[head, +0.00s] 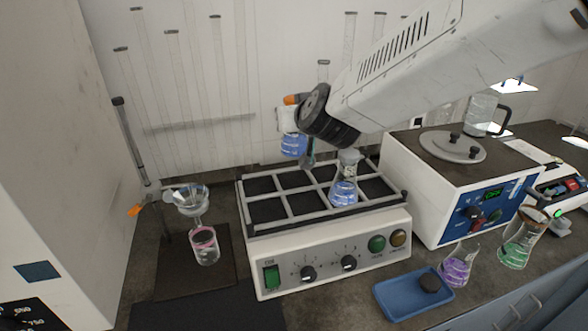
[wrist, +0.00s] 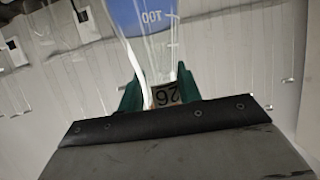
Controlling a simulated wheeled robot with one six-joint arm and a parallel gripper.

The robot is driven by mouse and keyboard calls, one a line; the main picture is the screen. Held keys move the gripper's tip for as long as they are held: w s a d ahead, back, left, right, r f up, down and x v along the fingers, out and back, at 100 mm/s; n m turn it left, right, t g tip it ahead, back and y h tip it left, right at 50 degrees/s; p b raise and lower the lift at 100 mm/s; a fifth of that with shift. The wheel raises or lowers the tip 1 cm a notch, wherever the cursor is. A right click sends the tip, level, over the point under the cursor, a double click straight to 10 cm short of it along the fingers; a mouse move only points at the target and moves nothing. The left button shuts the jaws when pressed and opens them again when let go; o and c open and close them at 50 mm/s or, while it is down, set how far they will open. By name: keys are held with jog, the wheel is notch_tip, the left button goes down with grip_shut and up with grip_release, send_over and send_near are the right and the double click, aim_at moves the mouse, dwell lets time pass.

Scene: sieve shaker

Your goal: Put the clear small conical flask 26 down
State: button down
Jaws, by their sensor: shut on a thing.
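In the wrist view, the conical flask 26 (wrist: 150,55) is clear glass with blue liquid. Its neck and "26" tag (wrist: 168,95) sit between the green fingers of my gripper (wrist: 160,80), which is shut on it. Its base lies outside that view. In the head view, my wrist hangs over the back of the shaker tray and hides most of the grip. A blue conical flask (head: 344,192) shows at the tray's front right and a blue-filled container (head: 293,146) beside my wrist.
The shaker (head: 325,257) has a tray of several dark cells, mostly empty. A white boxy device (head: 420,195) stands at its right. Purple (head: 457,267) and green (head: 517,248) flasks and a blue tray (head: 395,298) lie in front.

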aim_at(295, 154)
notch_tip(295, 154, down, 6)
jog(key=shift+w+d+r, duration=0.1)
jog(key=shift+w+r, duration=0.05)
jog(key=shift+r, duration=0.05)
jog(key=shift+f, duration=2.1)
jog(key=c, duration=0.9)
grip_release()
jog(key=v, duration=1.2)
jog(key=shift+r, duration=0.1)
